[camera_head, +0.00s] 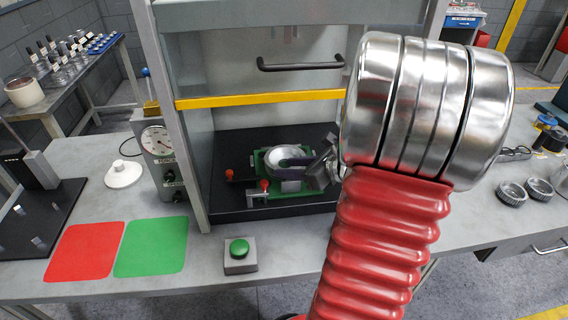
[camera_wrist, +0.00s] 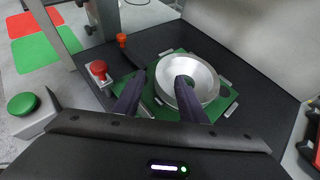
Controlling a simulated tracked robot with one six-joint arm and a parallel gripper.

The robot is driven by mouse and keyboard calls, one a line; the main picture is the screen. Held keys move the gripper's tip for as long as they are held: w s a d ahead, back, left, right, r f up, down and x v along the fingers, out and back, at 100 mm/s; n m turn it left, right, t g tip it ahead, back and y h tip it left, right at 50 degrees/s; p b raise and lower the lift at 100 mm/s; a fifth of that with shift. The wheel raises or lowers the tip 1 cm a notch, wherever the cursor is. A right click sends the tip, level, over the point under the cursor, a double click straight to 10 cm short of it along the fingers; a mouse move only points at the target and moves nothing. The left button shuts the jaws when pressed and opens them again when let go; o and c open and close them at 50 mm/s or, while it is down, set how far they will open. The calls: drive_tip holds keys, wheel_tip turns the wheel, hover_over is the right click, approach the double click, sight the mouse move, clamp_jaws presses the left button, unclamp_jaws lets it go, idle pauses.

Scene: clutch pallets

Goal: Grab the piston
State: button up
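The piston, a silver bowl-shaped round part (camera_head: 285,153), sits on a green pallet (camera_head: 257,184) inside the press. It also shows in the wrist view (camera_wrist: 206,72), on the green pallet (camera_wrist: 228,104). My gripper (camera_wrist: 160,77) is over its near left side with its two dark fingers apart. The right finger overlaps the bowl's inside and the left finger is outside its rim, with the rim showing between them. I cannot tell whether either finger touches the metal. In the head view my arm hides part of the gripper at the press opening.
Red-knobbed clamps (camera_wrist: 98,72) stand at the pallet's left. A green button box (camera_head: 240,254) is on the table in front. The press frame has a side post (camera_head: 178,120) and a yellow bar (camera_head: 258,99) above. Red and green mats (camera_head: 150,246) lie left.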

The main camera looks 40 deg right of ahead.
sight(277, 167)
drive_tip(key=shift+x, duration=2.6)
drive_tip(key=shift+d+f, duration=0.1)
drive_tip(key=shift+d, duration=0.05)
drive_tip(key=shift+c, duration=0.7)
drive_tip(key=shift+s, duration=0.1)
clamp_jaws()
